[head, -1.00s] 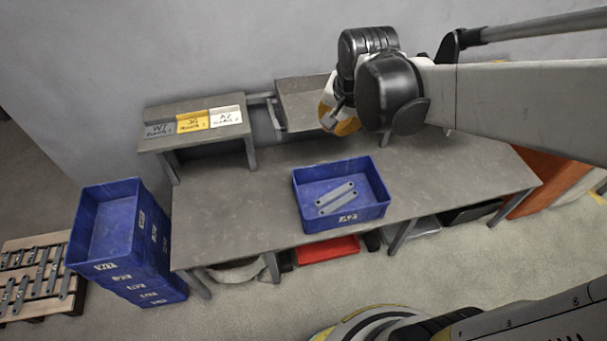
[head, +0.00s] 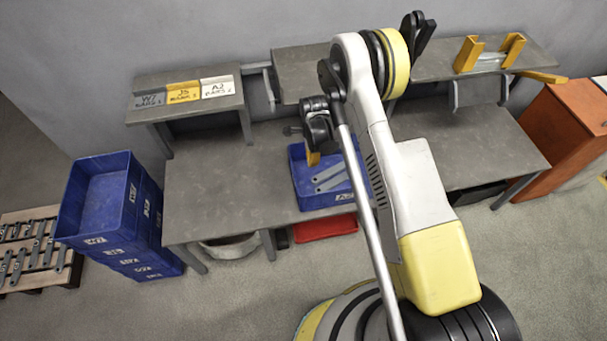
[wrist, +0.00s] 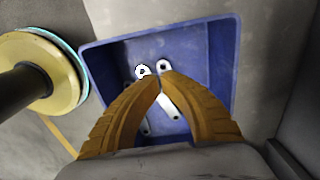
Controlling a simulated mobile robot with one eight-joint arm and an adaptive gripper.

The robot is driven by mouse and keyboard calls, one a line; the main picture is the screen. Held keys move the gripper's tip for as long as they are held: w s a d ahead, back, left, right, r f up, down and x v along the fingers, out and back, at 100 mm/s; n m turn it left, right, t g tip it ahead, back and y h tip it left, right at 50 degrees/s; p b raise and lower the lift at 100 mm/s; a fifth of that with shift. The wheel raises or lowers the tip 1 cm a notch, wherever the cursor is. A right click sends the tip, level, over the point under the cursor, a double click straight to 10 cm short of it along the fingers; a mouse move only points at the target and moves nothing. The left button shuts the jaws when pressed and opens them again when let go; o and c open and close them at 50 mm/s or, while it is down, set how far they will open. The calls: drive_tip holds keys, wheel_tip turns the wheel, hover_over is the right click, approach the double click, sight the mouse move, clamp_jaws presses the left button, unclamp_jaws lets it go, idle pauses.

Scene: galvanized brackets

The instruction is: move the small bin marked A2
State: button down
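A small blue bin (head: 316,201) stands on the grey workbench, with a white label on its front that is too small to read surely. Two grey metal brackets (head: 330,183) lie in it; my arm covers its right part. In the wrist view the bin (wrist: 218,55) lies below my fingers, with the brackets (wrist: 168,104) partly hidden behind them. My gripper (wrist: 157,77) has its yellow fingertips together and nothing seen between them. In the head view my gripper (head: 313,159) hangs at the bin's back left; whether it touches anything cannot be told.
A small shelf at left carries a card marked A2 (head: 217,87) beside yellow and grey cards. Stacked blue bins (head: 103,200) stand left of the bench. A raised shelf (head: 430,65) holds a yellow fixture (head: 490,54). An orange cabinet (head: 560,130) stands right. The bench's left part is clear.

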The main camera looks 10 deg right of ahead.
drive_tip(key=b, duration=0.5)
approach(310, 184)
wheel_tip(310, 184, down, 5)
drive_tip(key=shift+w+f, duration=0.1)
drive_tip(key=shift+f, duration=0.1)
drive_tip(key=a, duration=0.2)
drive_tip(key=shift+a+r, duration=0.25)
drive_tip(key=shift+a, duration=0.05)
drive_tip(key=shift+a+r+b, duration=0.15)
drive_tip(key=shift+a+b, duration=0.2)
drive_tip(key=shift+a, duration=0.2)
